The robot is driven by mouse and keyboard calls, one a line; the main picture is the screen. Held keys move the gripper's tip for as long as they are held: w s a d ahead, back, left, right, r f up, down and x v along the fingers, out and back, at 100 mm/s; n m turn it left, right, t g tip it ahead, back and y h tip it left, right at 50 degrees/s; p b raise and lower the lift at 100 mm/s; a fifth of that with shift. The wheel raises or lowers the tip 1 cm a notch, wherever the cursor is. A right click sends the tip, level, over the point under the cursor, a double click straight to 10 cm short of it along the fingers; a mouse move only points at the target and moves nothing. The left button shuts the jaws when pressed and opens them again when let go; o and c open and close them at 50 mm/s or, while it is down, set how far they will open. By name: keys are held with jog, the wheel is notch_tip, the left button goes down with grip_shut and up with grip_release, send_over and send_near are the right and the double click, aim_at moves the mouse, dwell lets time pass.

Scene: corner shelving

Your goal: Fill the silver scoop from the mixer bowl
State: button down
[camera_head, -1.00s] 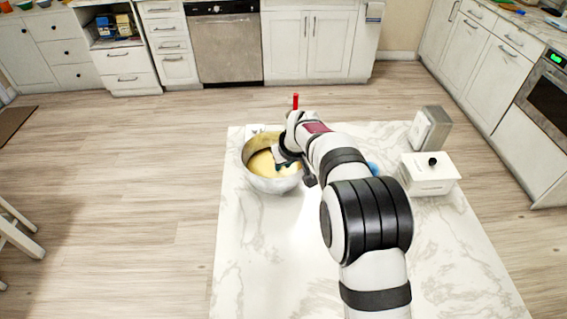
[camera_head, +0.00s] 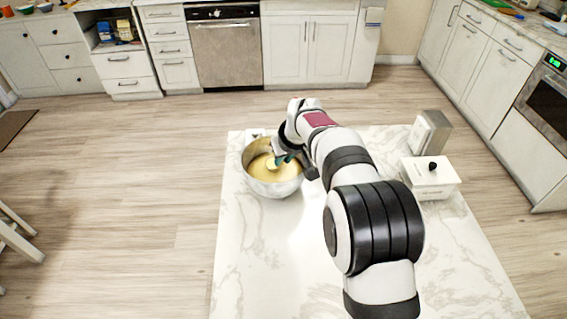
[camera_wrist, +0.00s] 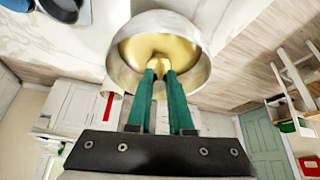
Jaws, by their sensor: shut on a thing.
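The silver mixer bowl (camera_head: 272,188) stands on the white marble counter with yellow batter (camera_head: 262,175) inside. In the wrist view the bowl (camera_wrist: 196,82) lies just beyond my fingers, its inside yellow. My gripper (camera_head: 283,157) is over the right side of the bowl. Its green fingers (camera_wrist: 160,74) are shut on the scoop (camera_wrist: 160,64), which looks golden between the fingertips. In the head view the pale scoop (camera_head: 272,164) shows inside the bowl at the batter. The handle is mostly hidden, and I cannot tell how full the scoop is.
A white lidded box (camera_head: 428,180) and a grey metal canister (camera_head: 430,131) stand at the counter's right. The marble counter (camera_head: 262,260) is clear in front of the bowl. A red upright piece (camera_wrist: 107,104) shows beside the bowl in the wrist view.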

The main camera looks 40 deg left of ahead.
jog(key=shift+r, duration=3.9)
jog(key=w+d+r+m+t+h, duration=0.1)
jog(key=w+d+r+m, duration=0.1)
jog(key=d, duration=0.6)
jog(key=w+d+r+m, duration=0.2)
jog(key=w+d+r, duration=0.1)
jog(key=d, duration=0.6)
jog(key=w+d+r+m+t+h, duration=0.1)
jog(key=w+d+r+m, duration=0.1)
jog(key=d, duration=0.6)
jog(key=s+d+r+m+h, duration=0.1)
jog(key=s+d+m, duration=0.2)
jog(key=d, duration=0.8)
jog(key=s+d+r+m+t+h, duration=0.1)
jog(key=s+d+m+h, duration=0.1)
jog(key=d, duration=0.9)
jog(key=shift+s+d+r+m, duration=0.15)
jog(key=shift+s+r+m, duration=0.2)
jog(key=shift+s+m, duration=0.6)
jog(key=shift+s, duration=0.1)
